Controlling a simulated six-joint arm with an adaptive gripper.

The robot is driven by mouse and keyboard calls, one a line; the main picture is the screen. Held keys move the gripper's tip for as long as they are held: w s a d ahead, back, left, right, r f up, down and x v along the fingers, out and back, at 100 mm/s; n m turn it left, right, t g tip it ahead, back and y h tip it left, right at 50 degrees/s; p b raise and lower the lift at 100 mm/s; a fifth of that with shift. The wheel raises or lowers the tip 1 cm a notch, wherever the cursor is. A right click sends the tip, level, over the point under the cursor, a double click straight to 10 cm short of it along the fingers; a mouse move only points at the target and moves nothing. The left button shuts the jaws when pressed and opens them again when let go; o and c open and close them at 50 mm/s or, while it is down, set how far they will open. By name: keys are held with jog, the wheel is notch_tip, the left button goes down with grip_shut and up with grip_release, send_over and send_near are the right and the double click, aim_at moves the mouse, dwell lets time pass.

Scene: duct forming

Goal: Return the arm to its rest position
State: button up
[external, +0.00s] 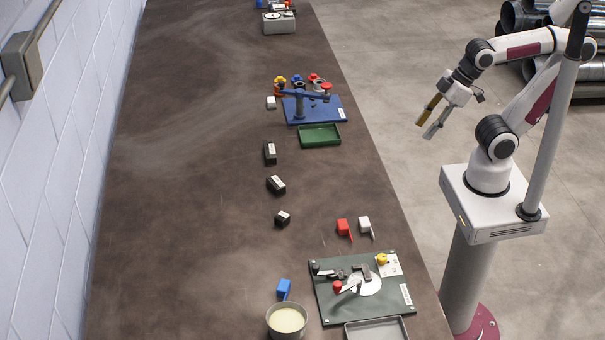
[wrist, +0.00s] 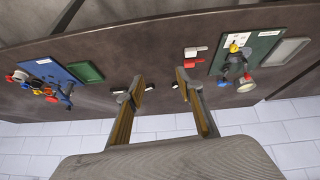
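My gripper (external: 433,116) hangs in the air on the right in the external view, beyond the bench's right edge and above the floor. Its two fingers are spread apart with nothing between them. In the wrist view my gripper (wrist: 158,100) also shows open and empty, with the bench top (wrist: 135,50) beyond it. My arm is raised and bent above its pedestal, and it touches nothing on the bench.
The long dark bench (external: 190,200) holds a blue fixture board (external: 330,112), a green tray (external: 318,136), a green fixture board (external: 325,306), a grey tray (external: 376,330) and a round pot (external: 286,322). Several black blocks (external: 276,185) lie mid-bench. Metal ducts (external: 512,18) lie behind my arm.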

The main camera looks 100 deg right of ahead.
jog(key=shift+s+a+f+m, duration=0.2)
jog(key=shift+s, duration=0.3)
jog(key=shift+s+a+f+m, duration=0.15)
jog(key=shift+s+f+m, duration=0.05)
jog(key=shift+s, duration=0.25)
dwell(0.7)
